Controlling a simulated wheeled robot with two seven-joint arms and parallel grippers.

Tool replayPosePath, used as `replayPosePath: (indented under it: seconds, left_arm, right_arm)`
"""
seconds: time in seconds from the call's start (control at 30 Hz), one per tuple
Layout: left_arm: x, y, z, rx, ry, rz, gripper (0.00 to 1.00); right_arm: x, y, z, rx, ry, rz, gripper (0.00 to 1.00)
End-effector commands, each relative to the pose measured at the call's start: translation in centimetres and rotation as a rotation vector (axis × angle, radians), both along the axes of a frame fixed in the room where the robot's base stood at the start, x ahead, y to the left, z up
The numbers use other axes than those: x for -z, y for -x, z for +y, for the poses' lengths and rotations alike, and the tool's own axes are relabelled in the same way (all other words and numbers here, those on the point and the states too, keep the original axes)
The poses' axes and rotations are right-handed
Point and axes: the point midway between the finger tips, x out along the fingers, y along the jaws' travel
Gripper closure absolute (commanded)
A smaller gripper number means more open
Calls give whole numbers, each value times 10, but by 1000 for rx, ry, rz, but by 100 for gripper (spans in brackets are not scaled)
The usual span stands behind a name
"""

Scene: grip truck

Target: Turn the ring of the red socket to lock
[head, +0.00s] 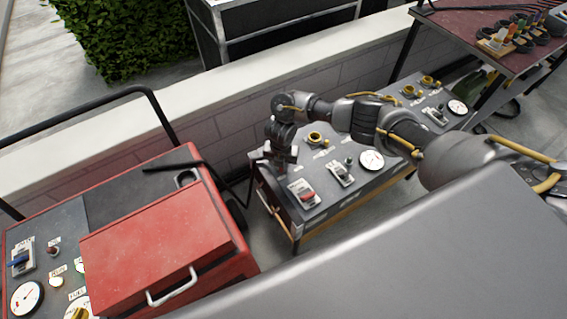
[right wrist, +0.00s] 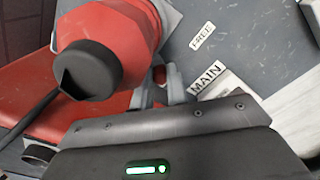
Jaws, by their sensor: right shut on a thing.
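In the right wrist view a red plug body (right wrist: 115,28) with a black end cap (right wrist: 90,70) stands at the grey panel. A dark cable leads off from the cap to the lower left. My right gripper (right wrist: 160,88) is beside it, its fingers shut on a small dark-red lug (right wrist: 158,75) next to the red body. The labels FREE (right wrist: 202,36) and MAIN (right wrist: 206,79) lie to the right of the lug. In the head view my right gripper (head: 282,166) is low over the left end of the grey panel and hides the socket there. My left gripper is not in view.
The grey panel (head: 330,202) carries a red-lever switch (head: 306,195), another switch (head: 342,174) and a white gauge (head: 371,160). A red case (head: 140,245) stands on a cart at left. A low wall (head: 215,125) runs behind.

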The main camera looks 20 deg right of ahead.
Motion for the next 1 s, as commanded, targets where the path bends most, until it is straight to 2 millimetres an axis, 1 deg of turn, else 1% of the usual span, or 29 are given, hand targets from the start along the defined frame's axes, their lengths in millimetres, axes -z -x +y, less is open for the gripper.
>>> replayPosePath:
  seconds: [0.5,0.53,0.7,1.0]
  left_arm:
    - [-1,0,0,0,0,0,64]
    - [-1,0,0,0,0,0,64]
    - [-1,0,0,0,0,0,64]
    - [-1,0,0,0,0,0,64]
  right_arm:
    - [0,-1,2,21,-1,-2,100]
    - [0,-1,2,21,-1,-2,84]
    - [0,-1,2,21,-1,-2,63]
    - [-2,-1,1,20,-1,-1,63]
